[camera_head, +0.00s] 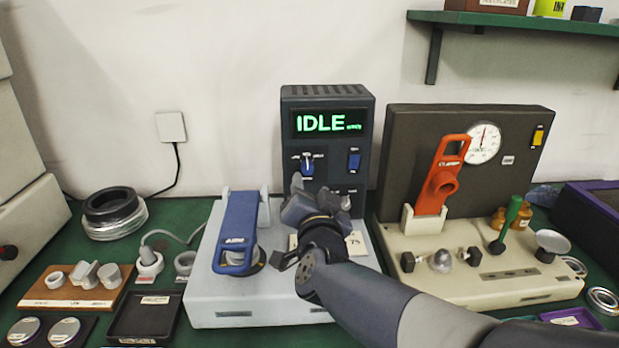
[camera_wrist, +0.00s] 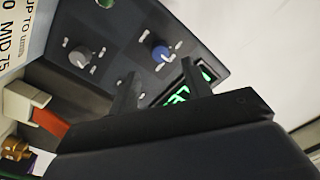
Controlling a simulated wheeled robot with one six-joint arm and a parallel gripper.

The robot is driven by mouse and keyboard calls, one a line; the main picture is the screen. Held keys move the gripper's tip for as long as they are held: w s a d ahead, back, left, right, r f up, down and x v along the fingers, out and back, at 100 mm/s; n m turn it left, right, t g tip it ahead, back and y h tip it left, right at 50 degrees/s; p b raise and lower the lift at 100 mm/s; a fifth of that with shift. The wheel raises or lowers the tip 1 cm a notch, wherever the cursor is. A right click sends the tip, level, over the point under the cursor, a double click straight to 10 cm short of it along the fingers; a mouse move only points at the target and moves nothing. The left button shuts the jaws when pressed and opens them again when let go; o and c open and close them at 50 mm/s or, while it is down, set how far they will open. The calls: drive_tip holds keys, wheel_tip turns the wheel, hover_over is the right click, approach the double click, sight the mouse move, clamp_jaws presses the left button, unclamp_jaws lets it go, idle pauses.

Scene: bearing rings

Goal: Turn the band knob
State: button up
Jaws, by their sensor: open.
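The dark control unit (camera_head: 327,100) stands at the back centre with a green IDLE display (camera_head: 331,123). A blue knob (camera_head: 308,165) with a white pointer sits below the display; it also shows in the wrist view (camera_wrist: 160,53). A grey knob (camera_wrist: 80,57) sits lower on the same panel in the wrist view and is hidden behind my gripper in the head view. I cannot read which one is the band knob. My gripper (camera_head: 318,197) is open and empty in front of the lower panel. In the wrist view its fingers (camera_wrist: 158,72) point at the panel, and the blue knob shows between them.
A blue lever (camera_head: 237,225) stands left of my gripper on the pale base (camera_head: 215,305). Right of it is a gauge unit (camera_head: 400,140) with an orange handle (camera_head: 440,185). A blue switch (camera_head: 354,160) is right of the blue knob. Trays and rings lie at left.

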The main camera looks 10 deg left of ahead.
sight(308, 171)
drive_tip(key=shift+v, duration=2.2)
drive_tip(key=x, duration=1.1)
drive_tip(key=shift+s+f, duration=0.1)
